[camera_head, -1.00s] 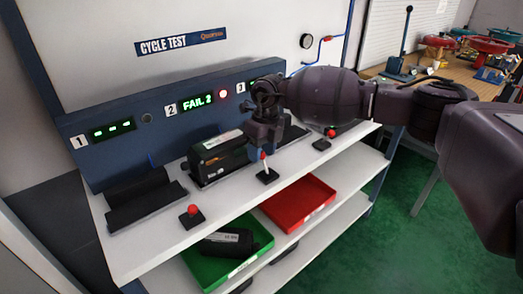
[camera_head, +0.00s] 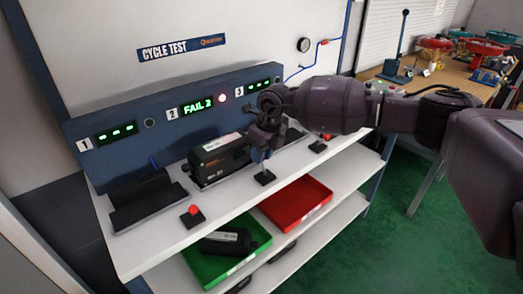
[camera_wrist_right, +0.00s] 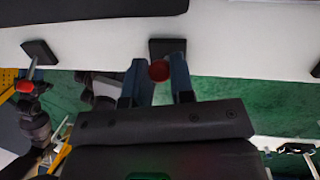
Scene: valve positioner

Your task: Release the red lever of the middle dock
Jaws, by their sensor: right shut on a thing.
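The middle dock, marked 2, holds a black positioner (camera_head: 222,161) beneath a green "FAIL 2" display (camera_head: 198,107) with a lit red lamp. Its lever stands on a small black base (camera_head: 264,178) at the shelf's front edge. My right gripper (camera_head: 264,153) is at this lever and hides most of it in the head view. In the right wrist view, the red knob (camera_wrist_right: 159,71) sits between the two fingers of my right gripper (camera_wrist_right: 157,82), which is shut on the lever. My left gripper is not in view.
Dock 1's cradle (camera_head: 145,200) is empty, with its red-knobbed lever (camera_head: 193,211) in front. Dock 3's lever (camera_head: 325,137) stands to the right. Below are a green bin (camera_head: 207,262) holding a black unit and an empty red bin (camera_head: 297,203).

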